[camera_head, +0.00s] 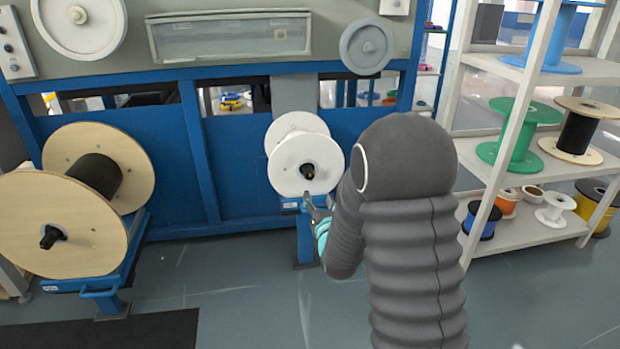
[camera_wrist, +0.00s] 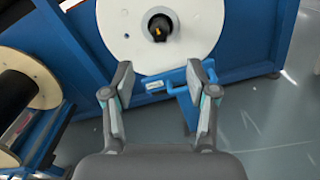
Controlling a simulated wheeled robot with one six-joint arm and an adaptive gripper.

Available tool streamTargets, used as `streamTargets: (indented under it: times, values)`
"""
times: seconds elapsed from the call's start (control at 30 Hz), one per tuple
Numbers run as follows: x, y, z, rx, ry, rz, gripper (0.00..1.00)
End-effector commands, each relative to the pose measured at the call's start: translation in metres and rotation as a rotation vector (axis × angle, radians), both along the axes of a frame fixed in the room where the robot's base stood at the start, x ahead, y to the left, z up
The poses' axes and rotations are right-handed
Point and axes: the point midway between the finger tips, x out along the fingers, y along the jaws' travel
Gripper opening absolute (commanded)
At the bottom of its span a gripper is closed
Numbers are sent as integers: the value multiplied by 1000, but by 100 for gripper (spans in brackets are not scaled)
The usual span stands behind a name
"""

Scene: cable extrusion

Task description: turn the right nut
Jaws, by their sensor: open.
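The right nut (camera_head: 307,171) is a small black piece at the centre of the white spool (camera_head: 290,166). It also shows in the wrist view as a black nut (camera_wrist: 159,27) with a yellow mark, on the white spool's face (camera_wrist: 200,20). My gripper (camera_head: 312,202) is below the nut in the head view, partly hidden by my arm. In the wrist view my gripper (camera_wrist: 160,78) is open and empty, its two fingers spread wide. The nut lies above and beyond the fingertips, roughly centred between them, and is not touched.
A larger wooden spool (camera_head: 90,240) with a black nut (camera_head: 52,237) stands at the left on a blue stand (camera_head: 125,275). Blue machine panels (camera_head: 250,200) stand behind. A white shelf (camera_head: 535,235) with several spools is at the right. The grey floor (camera_head: 230,290) in front is open.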

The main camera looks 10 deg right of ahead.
Motion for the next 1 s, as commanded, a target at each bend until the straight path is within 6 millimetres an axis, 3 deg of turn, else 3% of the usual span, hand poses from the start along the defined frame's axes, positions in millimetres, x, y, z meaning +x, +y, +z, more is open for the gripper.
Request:
streamTargets:
  times: [0.6,0.8,1.0]
  values:
    - [104,0,0,3,0,0,58]
    - [126,0,0,3,1,0,58]
    - [132,0,1,3,1,0,58]
